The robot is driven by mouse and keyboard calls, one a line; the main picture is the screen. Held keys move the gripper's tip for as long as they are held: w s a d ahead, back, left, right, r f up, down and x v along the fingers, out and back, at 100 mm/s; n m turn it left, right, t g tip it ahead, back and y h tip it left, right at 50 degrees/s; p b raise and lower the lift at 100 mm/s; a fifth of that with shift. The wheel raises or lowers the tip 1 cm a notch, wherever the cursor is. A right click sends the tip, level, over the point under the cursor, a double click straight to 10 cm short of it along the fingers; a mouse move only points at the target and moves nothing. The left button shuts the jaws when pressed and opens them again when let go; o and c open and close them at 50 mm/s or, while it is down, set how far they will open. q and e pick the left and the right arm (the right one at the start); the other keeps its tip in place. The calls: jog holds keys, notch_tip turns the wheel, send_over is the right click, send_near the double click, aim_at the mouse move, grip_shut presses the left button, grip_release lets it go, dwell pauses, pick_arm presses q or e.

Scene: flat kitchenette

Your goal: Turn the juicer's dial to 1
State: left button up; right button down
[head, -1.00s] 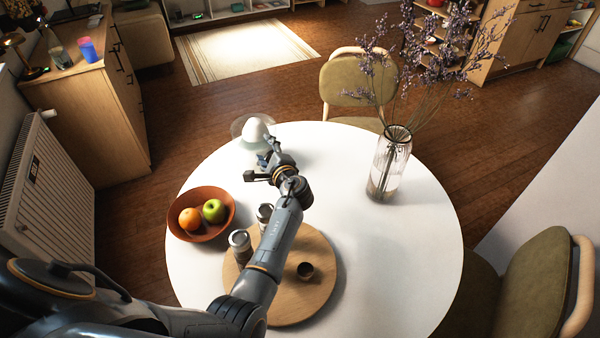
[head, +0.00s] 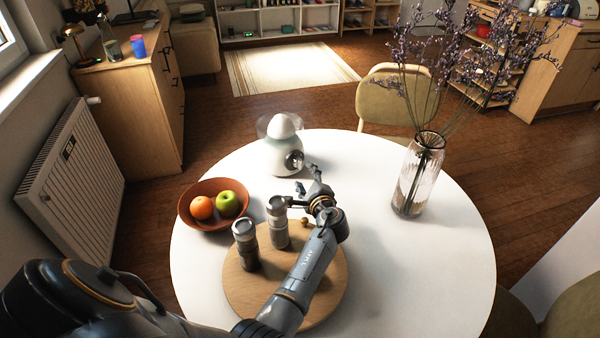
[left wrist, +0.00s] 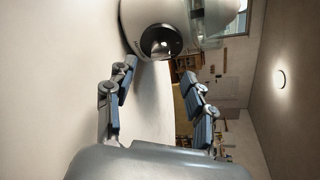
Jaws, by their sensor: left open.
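The white juicer (head: 280,150), with a clear bowl around its cone top, stands upright on the far side of the round white table. Its round dark dial (head: 294,160) faces the front right; the number it points to is too small to read. In the left wrist view the juicer (left wrist: 148,12) is at the top, with the dial (left wrist: 160,42) beyond the fingertips. My left gripper (head: 304,178) is open and empty, just in front of the dial and apart from it. Its two fingers (left wrist: 158,75) are spread in the wrist view. My right gripper is not in view.
A round wooden board (head: 250,290) with two grinders (head: 245,246) lies under my left arm. A brown bowl (head: 205,222) with fruit is at the left, a tall glass vase (head: 418,175) with flowers at the right. The tabletop between juicer and vase is clear.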

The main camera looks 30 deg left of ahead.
aim_at(299, 165)
pick_arm(q)
jog(key=b+x, duration=0.3)
jog(key=x, duration=0.3)
jog(key=shift+w+f, duration=0.1)
jog(key=shift+f, duration=0.1)
jog(key=shift+w+a+b, duration=0.35)
jog(key=shift+a, duration=0.1)
